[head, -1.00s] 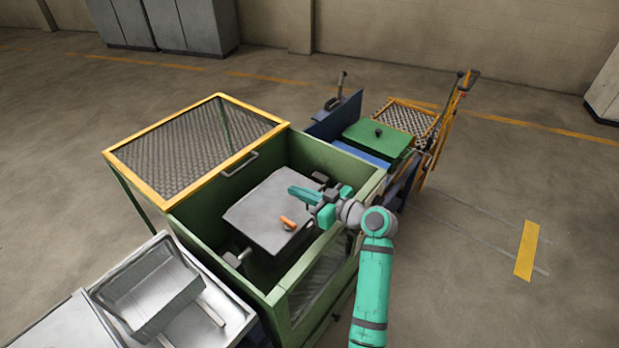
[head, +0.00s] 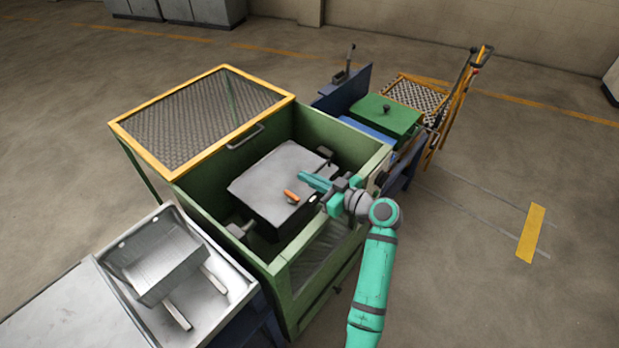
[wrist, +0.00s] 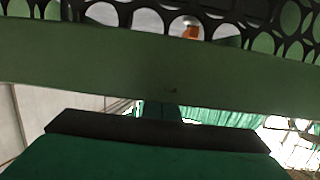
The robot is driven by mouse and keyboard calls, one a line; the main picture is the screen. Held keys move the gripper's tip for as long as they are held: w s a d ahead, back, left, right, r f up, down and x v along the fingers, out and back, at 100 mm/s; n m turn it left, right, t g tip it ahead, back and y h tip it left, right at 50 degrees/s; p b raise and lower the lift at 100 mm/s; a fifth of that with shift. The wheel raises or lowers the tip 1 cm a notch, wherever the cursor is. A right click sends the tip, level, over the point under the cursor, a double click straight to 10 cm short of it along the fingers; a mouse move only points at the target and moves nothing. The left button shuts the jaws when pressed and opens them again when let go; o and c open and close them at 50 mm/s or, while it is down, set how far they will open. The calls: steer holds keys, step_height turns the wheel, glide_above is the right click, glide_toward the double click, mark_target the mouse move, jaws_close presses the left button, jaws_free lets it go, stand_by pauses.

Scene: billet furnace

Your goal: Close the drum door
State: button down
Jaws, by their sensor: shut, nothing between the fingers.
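The drum (head: 258,212) is a dark boxy body inside the open green housing (head: 330,226). A flat grey panel (head: 265,180), apparently the drum door, lies across its top. I cannot tell whether it sits fully closed. A small orange piece (head: 291,195) is near the panel's right side; an orange patch also shows through mesh in the wrist view (wrist: 190,31). My gripper (head: 304,179) is shut and empty, reaching over the housing's right wall, its tips just right of and above the orange piece. In the wrist view a green bar crosses beyond my gripper (wrist: 160,112).
A yellow-framed mesh guard (head: 128,133) with a handle stands raised at the housing's left. A grey tray (head: 200,325) with a bin is at lower left. A green lidded box (head: 388,118) and yellow cart (head: 470,92) stand behind.

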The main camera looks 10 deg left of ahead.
steer(key=v, duration=0.6)
steer(key=f+v, duration=0.1)
steer(key=v, duration=0.2)
steer(key=shift+s+d, duration=0.15)
steer(key=shift+d, duration=0.1)
